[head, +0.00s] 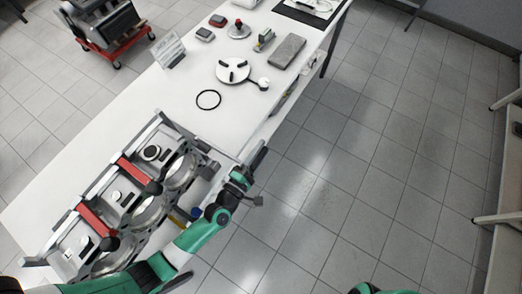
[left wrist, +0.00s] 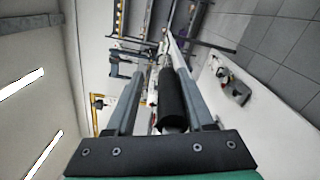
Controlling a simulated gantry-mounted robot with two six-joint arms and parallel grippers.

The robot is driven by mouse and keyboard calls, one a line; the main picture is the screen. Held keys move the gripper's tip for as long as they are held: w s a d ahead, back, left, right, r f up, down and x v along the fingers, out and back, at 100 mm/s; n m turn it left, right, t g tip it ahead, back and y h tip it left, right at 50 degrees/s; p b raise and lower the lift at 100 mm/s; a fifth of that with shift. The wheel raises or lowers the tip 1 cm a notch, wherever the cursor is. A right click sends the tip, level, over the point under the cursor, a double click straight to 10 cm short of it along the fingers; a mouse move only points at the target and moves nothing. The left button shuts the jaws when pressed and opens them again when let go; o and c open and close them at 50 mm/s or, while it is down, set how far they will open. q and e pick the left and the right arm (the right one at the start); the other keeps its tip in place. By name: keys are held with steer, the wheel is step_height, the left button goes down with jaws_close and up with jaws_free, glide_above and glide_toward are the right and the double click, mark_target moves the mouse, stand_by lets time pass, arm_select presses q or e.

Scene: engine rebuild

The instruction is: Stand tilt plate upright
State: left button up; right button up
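I cannot tell for certain which part is the tilt plate. A pale round plate (head: 233,70) with dark slots lies flat on the white table, far from my grippers. My left gripper (head: 256,158) is beside the table's right edge, pointing up the picture. In the left wrist view its two grey fingers (left wrist: 160,74) are apart. A black cylinder (left wrist: 172,98) shows between them, close to the right finger; whether they touch is unclear. Only a bit of my right arm shows at the bottom of the head view; its gripper is hidden.
A grey engine block (head: 115,198) with red bars fills the table's near part, left of my left arm. The floor right of the table is clear.

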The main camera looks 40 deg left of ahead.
mark_target(249, 169)
arm_select(q)
steer(key=shift+s, duration=0.15)
steer(key=shift+s+d, duration=0.1)
steer(key=shift+s, duration=0.25)
steer(key=s+p, duration=0.1)
steer(key=s, duration=0.9)
steer(key=shift+s+d+p, duration=0.15)
steer(key=shift+s+p, duration=0.2)
steer(key=shift+p, duration=0.05)
